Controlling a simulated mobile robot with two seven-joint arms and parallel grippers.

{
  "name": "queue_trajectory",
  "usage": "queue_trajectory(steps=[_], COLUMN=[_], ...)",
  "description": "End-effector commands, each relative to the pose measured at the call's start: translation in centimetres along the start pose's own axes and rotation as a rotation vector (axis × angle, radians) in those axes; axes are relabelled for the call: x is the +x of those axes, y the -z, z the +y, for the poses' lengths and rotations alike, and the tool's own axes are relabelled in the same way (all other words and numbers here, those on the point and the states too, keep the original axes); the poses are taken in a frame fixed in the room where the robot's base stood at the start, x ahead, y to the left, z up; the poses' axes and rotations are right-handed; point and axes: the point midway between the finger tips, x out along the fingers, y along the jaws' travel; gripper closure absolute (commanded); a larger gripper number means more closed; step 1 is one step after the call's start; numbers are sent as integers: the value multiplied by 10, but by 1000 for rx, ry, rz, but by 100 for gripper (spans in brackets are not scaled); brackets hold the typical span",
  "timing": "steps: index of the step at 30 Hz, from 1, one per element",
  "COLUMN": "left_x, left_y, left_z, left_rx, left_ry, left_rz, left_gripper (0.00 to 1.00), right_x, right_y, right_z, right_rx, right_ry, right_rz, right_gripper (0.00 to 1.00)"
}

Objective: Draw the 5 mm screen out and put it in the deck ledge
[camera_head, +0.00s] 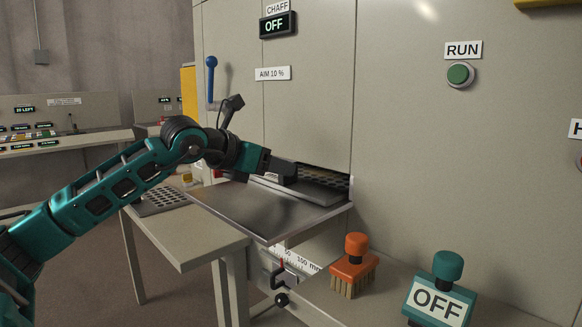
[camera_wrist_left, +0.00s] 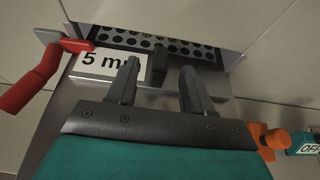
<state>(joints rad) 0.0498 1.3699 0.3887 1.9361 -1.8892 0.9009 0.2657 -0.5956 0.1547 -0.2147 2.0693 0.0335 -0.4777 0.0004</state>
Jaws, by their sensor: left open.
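The 5 mm screen (camera_wrist_left: 180,46) is a dark perforated plate in a slot of the machine; its white label (camera_wrist_left: 108,65) reads "5 m", the rest hidden by a finger. A dark upright handle (camera_wrist_left: 158,62) stands at its front edge. In the head view the screen (camera_head: 335,183) shows partly behind my gripper. My left gripper (camera_wrist_left: 159,68) is open, with its fingers on either side of the handle and gaps showing. In the head view my left gripper (camera_head: 292,173) is at the slot mouth, above a metal deck (camera_head: 275,215). I cannot tell which surface is the deck ledge. My right gripper is out of view.
A red lever (camera_wrist_left: 38,78) is beside the screen's left end. A perforated plate (camera_head: 160,199) lies on the side table (camera_head: 195,238). An orange brush (camera_head: 353,265) and a teal OFF block (camera_head: 440,290) stand at the lower right. The metal deck's front is clear.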

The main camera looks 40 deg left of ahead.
Motion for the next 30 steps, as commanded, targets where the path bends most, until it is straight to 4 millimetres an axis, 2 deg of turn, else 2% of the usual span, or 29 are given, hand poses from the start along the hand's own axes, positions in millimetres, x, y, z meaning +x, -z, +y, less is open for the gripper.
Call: queue_trajectory(steps=[21,30], left_x=[50,57], left_y=[-1,0], left_z=[2,0], left_rx=[-6,0], left_ry=[-1,0], left_rz=[-3,-1], left_gripper=[49,49], right_x=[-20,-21], right_y=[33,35], right_z=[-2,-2], right_rx=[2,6], right_ry=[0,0], right_rz=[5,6], right_gripper=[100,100])
